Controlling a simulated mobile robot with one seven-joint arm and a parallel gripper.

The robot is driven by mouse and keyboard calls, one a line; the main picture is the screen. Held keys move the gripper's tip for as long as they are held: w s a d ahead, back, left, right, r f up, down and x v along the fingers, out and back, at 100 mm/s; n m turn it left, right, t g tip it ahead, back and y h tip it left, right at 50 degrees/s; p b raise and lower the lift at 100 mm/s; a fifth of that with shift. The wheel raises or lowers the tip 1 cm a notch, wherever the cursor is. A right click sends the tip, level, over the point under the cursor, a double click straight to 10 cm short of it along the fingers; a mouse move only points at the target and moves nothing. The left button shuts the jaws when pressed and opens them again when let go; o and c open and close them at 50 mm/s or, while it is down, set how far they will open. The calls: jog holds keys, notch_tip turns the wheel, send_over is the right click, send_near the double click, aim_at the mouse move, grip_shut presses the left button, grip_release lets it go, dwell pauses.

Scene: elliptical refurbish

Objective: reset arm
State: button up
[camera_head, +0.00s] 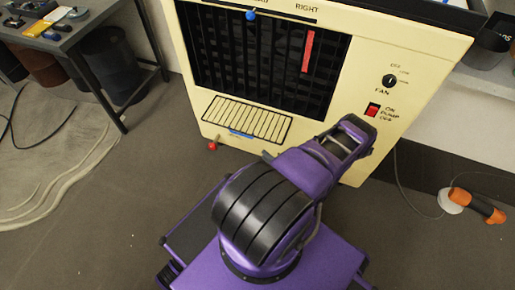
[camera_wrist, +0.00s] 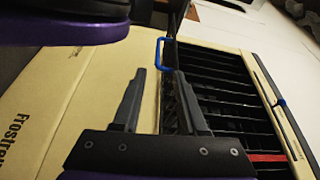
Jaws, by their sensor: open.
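My gripper (camera_wrist: 160,80) shows in the wrist view with its two dark fingers spread apart and nothing gripped between them. The fingers point toward a cream cooler (camera_wrist: 85,95) with a black slatted grille (camera_wrist: 220,90). A blue loop handle (camera_wrist: 161,50) appears just beyond the fingertips; I cannot tell the gap to it. In the head view my purple arm reaches up and right in front of the same cooler (camera_head: 360,60); my fingers cannot be made out there.
The cooler carries a red strip (camera_head: 307,51), a fan knob (camera_head: 390,81), a red pump switch (camera_head: 373,109) and a small vent (camera_head: 247,119). A grey table (camera_head: 75,35) stands at left. An orange-handled tool (camera_head: 478,207) lies at right. Floor at left is mostly open, with cables.

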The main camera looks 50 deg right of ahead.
jog(key=shift+s, duration=0.8)
